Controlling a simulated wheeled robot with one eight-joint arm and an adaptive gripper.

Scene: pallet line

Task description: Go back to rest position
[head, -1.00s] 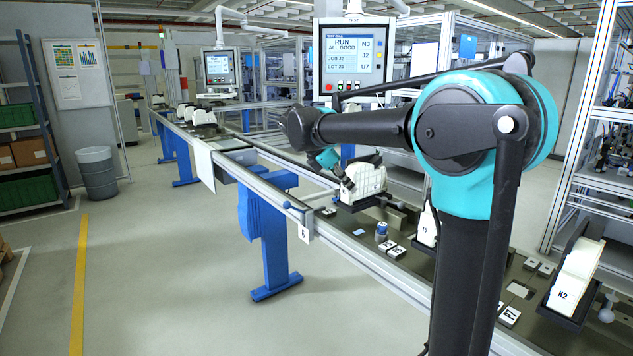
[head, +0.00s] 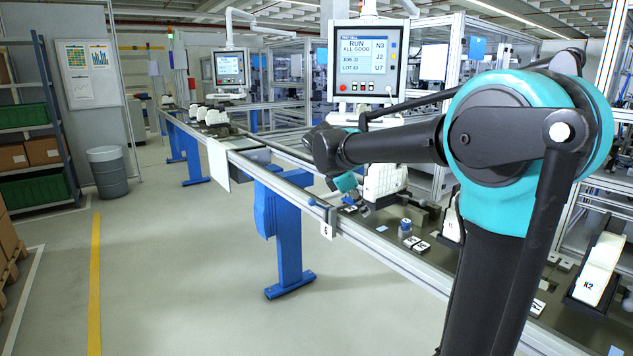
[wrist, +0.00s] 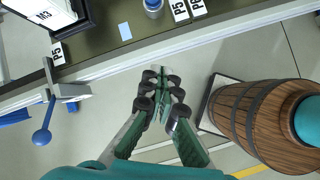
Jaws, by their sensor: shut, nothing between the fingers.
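My gripper (wrist: 166,92) shows in the wrist view with its dark fingertips together and nothing between them. It hangs over the grey floor, just outside the pale rail (wrist: 230,38) of the line. In the head view, my black and teal arm crosses the right half and reaches left over the line.
The line's near rail (head: 395,262) runs beside my arm. A monitor (head: 364,62) stands behind. A grey bin (head: 107,172) stands left; the floor (head: 190,265) between is open.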

